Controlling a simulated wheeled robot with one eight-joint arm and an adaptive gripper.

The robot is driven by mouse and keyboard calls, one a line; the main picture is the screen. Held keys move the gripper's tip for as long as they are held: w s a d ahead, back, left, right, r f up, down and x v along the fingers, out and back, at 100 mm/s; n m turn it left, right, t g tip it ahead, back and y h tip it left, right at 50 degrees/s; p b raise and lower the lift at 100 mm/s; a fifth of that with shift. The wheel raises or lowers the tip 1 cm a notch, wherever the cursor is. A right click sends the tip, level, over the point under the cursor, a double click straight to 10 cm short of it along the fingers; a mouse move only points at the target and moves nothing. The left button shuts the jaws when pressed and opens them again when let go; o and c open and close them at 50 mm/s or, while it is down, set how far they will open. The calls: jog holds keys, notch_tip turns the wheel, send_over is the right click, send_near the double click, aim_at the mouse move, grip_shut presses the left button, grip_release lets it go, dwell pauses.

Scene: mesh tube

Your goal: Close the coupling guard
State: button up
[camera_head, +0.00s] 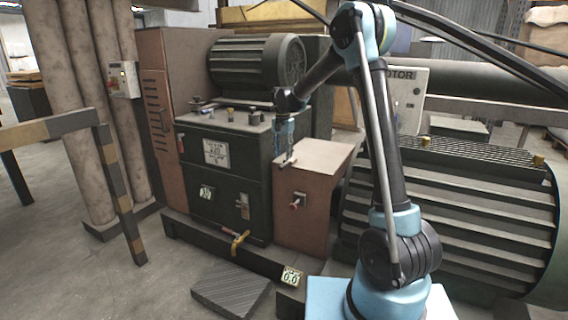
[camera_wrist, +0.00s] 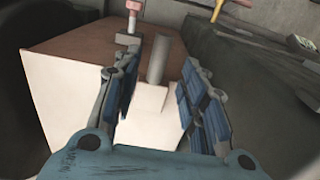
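The coupling guard appears to be the red-brown box with a pale top (camera_head: 318,156), between the dark green machine housing and the large ribbed motor. Its pale face (camera_wrist: 65,95) and brown side (camera_wrist: 85,48) fill the left of the wrist view. A short grey upright bar (camera_wrist: 158,58) stands at its edge. My gripper (camera_head: 287,152) points down at the guard's left top edge. In the wrist view my gripper (camera_wrist: 153,88) is open, with blue-padded fingers apart and the bar in line with the gap between them. I cannot tell whether they touch it, or how far the guard is open.
The dark green housing (camera_head: 225,165) stands left, the ribbed motor (camera_head: 450,215) right. A yellow handle (camera_head: 239,242) is low in front. Floor at left is free.

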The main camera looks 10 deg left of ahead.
notch_tip(320, 180, up, 6)
dwell(0.4)
